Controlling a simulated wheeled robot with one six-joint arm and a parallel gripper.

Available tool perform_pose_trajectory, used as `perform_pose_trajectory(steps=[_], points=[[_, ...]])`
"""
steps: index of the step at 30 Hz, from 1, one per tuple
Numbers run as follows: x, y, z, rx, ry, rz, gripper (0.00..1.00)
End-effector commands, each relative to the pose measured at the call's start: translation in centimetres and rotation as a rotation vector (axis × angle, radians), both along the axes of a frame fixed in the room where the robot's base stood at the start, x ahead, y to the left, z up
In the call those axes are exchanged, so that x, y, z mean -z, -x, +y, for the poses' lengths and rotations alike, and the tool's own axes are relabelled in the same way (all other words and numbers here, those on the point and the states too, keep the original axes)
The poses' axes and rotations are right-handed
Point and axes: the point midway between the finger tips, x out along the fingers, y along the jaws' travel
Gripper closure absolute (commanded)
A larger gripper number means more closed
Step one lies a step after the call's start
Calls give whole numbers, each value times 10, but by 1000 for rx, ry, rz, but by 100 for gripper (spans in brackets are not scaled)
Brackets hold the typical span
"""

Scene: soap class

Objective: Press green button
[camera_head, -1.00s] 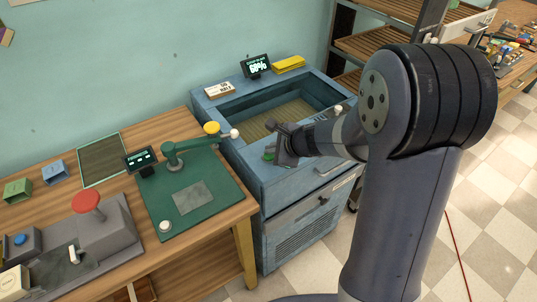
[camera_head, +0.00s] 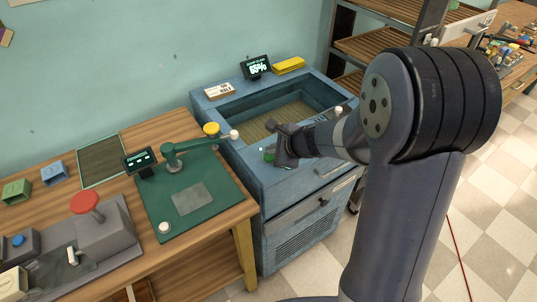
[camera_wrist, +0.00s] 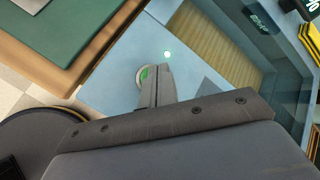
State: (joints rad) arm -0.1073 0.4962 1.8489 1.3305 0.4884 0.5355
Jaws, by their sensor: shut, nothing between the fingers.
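The green button (camera_head: 269,156) is on the front top ledge of the blue cabinet (camera_head: 283,186). It also shows in the wrist view (camera_wrist: 144,74) as a green disc in a pale ring, partly hidden by my fingers. My gripper (camera_head: 277,149) is shut and empty, pointing down just right of the button in the head view. In the wrist view the shut fingertips (camera_wrist: 157,68) overlap the button's right side. I cannot tell whether they touch it.
The cabinet has a recessed basin (camera_head: 278,112) behind the ledge and a small display (camera_head: 256,67) at its back. A wooden bench (camera_head: 213,221) at left holds a green mat (camera_head: 222,189), a lever device (camera_head: 188,156) and a red button (camera_head: 84,202).

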Motion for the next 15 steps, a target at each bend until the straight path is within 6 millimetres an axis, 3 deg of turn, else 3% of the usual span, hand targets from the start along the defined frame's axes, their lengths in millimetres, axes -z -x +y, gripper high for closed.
perform_pose_trajectory(steps=[8, 15], points=[[-2, 0, 0, 0, 0, -1, 100], [-22, 0, 0, -1, 0, -2, 100]])
